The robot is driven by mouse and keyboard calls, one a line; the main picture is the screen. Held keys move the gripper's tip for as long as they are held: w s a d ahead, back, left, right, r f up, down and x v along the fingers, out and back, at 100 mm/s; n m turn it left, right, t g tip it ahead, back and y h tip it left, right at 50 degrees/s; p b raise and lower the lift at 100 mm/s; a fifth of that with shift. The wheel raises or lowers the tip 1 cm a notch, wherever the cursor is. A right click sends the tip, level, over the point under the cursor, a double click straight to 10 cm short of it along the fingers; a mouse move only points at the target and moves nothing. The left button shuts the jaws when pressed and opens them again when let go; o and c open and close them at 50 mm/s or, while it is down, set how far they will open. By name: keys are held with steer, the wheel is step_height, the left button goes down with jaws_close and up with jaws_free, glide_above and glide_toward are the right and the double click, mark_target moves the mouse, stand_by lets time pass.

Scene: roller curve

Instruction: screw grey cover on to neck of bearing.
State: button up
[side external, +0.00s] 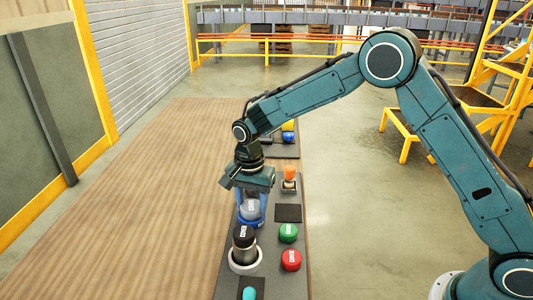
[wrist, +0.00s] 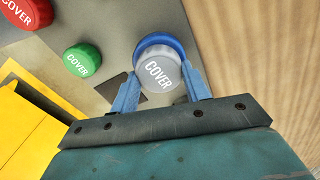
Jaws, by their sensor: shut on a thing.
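The grey cover (wrist: 160,74), a round cap lettered COVER, sits between the two blue fingers of my gripper (wrist: 161,84), which is shut on it. In the side view my gripper (side external: 250,200) points down, with the grey cover (side external: 250,207) between its fingers. A blue round part (wrist: 158,40) shows directly behind the cover in the wrist view and below it in the side view (side external: 250,221); I take it for the bearing. Its neck is hidden by the cover, and I cannot tell whether the two touch or how far any thread is engaged.
A black part lettered COVER (side external: 244,245) stands in a white ring in front of my gripper. A green cover (side external: 288,233) and a red cover (side external: 291,260) lie to the right on the dark board. An orange-topped part (side external: 290,173) stands behind. The wooden table (side external: 150,200) is clear.

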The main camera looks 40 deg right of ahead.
steer(key=shift+w+a+r, duration=0.15)
steer(key=shift+a+r, duration=0.05)
steer(key=shift+a, duration=0.35)
steer(key=shift+m, duration=1.5)
jaws_close()
steer(key=m, duration=0.3)
steer(key=shift+m, duration=0.6)
steer(key=shift+d, duration=0.2)
steer(key=shift+m, duration=0.7)
steer(key=m, duration=0.4)
steer(key=shift+d+m, duration=0.1)
steer(key=shift+m, duration=1)
